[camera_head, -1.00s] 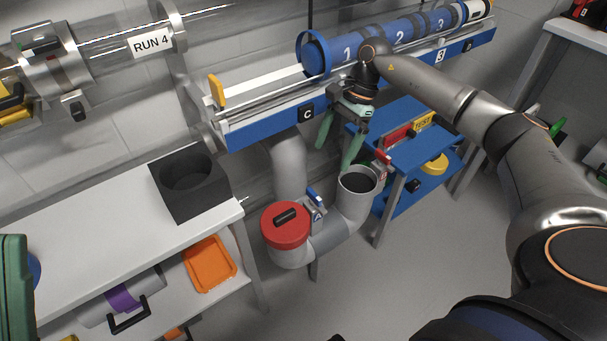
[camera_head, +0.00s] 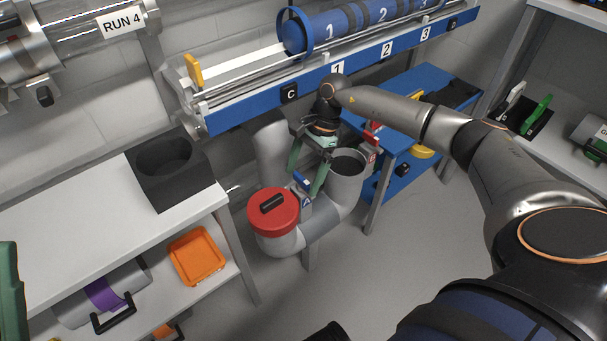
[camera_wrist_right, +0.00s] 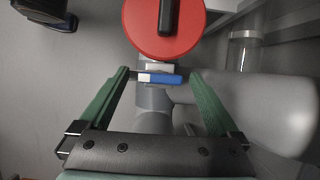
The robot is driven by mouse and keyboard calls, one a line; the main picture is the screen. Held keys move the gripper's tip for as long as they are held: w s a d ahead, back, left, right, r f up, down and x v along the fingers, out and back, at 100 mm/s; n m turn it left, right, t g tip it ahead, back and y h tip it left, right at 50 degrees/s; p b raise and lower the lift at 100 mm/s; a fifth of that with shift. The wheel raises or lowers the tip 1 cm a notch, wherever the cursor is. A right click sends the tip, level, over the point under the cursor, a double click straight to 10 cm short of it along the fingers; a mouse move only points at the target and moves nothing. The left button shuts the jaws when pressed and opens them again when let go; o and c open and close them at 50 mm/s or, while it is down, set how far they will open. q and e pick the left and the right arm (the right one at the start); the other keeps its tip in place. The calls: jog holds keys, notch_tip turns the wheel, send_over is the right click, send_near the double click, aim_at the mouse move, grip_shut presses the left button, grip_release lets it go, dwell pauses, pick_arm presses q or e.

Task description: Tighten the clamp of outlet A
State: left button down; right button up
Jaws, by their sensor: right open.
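The outlet with the red cap (camera_head: 273,211) is the left mouth of a grey U-shaped pipe. Its clamp has a small plate that seems to read A (camera_head: 306,201) and a blue lever (camera_head: 301,182). In the right wrist view the blue and white lever (camera_wrist_right: 165,78) lies crosswise below the red cap (camera_wrist_right: 164,28). My right gripper (camera_head: 306,168) is open, its green fingers just above the clamp. In the wrist view its fingertips (camera_wrist_right: 159,74) stand either side of the lever, with no clear contact. A green piece at the left edge may be my left gripper (camera_head: 9,290); its fingertips are hidden.
The open grey pipe mouth (camera_head: 348,161) stands right of the gripper, with a red lever (camera_head: 371,131) behind it. A blue rail (camera_head: 250,111) runs above. A white bench (camera_head: 95,215) with a black block (camera_head: 168,172) is left; floor is free in front.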

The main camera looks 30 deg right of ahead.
jog(key=c, duration=1.4)
jog(key=shift+o, duration=0.2)
jog(key=shift+r, duration=0.1)
